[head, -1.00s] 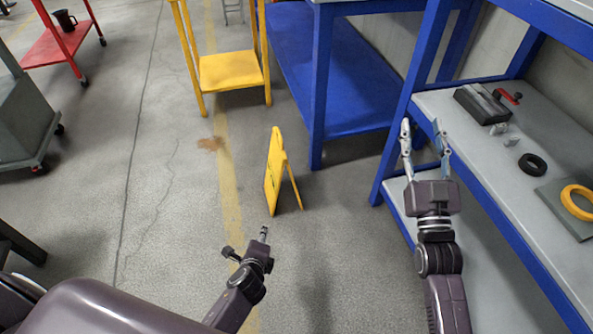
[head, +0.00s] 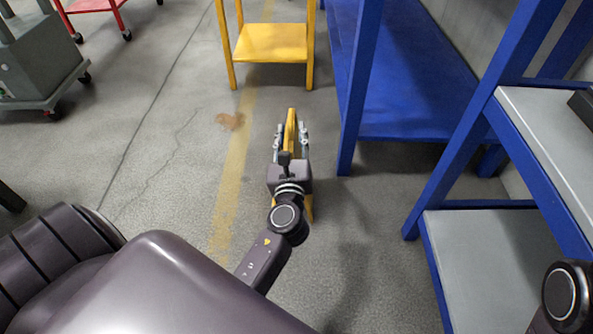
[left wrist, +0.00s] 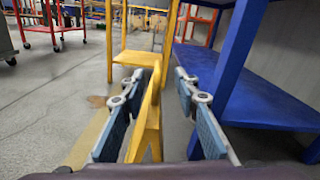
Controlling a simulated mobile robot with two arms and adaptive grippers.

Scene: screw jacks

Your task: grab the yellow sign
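The yellow sign (head: 291,120) stands on the floor, seen nearly edge-on, with its lower part mostly hidden behind my left arm. My left gripper (head: 291,135) is at its upper part, with one finger on each side. In the left wrist view the yellow sign (left wrist: 146,115) rises between the two blue-padded fingers of the left gripper (left wrist: 158,100). The left finger is close to the sign, and a clear gap shows on the right side. My right gripper is out of view; only a joint of that arm shows at the lower right.
A blue shelf rack (head: 455,150) with grey boards stands at the right. A blue bench (head: 410,95) and a yellow stand (head: 272,42) are behind the sign. A grey wheeled cabinet (head: 40,75) is at the far left.

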